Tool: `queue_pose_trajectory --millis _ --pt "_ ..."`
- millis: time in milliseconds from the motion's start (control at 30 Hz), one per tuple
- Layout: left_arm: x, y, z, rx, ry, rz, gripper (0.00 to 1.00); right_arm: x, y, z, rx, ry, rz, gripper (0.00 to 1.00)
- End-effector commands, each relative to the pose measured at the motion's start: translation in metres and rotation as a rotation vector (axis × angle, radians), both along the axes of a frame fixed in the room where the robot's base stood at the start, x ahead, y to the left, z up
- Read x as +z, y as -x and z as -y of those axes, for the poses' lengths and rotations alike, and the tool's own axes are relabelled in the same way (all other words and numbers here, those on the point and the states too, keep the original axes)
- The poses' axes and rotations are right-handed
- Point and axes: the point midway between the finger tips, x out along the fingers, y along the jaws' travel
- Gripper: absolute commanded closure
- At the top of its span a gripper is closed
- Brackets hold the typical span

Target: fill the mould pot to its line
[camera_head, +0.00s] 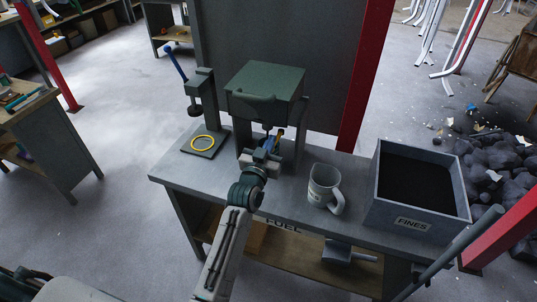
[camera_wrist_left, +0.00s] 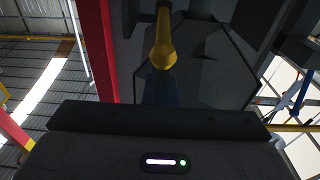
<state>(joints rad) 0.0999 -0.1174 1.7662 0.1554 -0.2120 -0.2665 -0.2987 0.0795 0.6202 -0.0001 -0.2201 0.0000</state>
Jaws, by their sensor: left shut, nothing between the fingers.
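A grey mug-like pot (camera_head: 322,186) with a handle stands upright on the bench, right of my left gripper. It looks like the mould pot; its line and its inside level cannot be made out. A green-grey hopper (camera_head: 264,92) stands on supports behind it to the left. My left gripper (camera_head: 272,142) is shut and empty, just under the hopper's front. A yellow round-ended knob (camera_wrist_left: 163,54) shows close ahead of the gripper in the left wrist view, below the hopper's dark underside. Whether they touch cannot be told. My right gripper is out of view.
A bin marked FINES (camera_head: 412,224), holding dark material, stands at the bench's right end. A press with a blue lever (camera_head: 176,62) and a yellow ring (camera_head: 202,143) on its plate stands at the left. A grey scoop-like thing (camera_head: 348,253) lies on the lower shelf.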

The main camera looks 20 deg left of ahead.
Motion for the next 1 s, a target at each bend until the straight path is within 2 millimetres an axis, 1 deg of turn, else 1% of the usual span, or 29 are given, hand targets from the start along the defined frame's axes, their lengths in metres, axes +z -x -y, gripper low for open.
queue_pose_trajectory --millis 367,667,700,767,800,833,1000 --pt "-0.031 0.0 0.0 0.0 0.0 0.0 1.0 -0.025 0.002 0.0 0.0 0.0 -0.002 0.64" --pt "-0.032 0.001 0.0 0.0 0.0 -0.002 1.0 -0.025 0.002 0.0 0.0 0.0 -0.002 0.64" --pt "-0.033 0.001 0.0 0.0 0.0 -0.002 0.98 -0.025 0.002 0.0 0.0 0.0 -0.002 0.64" --pt "-0.033 0.001 0.0 0.0 0.0 -0.002 0.86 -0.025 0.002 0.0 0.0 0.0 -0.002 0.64" --pt "-0.033 0.001 0.0 0.0 0.0 -0.002 0.78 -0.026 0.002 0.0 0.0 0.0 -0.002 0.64" --pt "-0.032 0.0 0.0 0.0 0.0 -0.002 0.77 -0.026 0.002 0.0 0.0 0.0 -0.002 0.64" --pt "-0.032 0.0 0.0 0.0 0.0 -0.001 0.77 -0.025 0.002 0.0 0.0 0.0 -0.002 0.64"
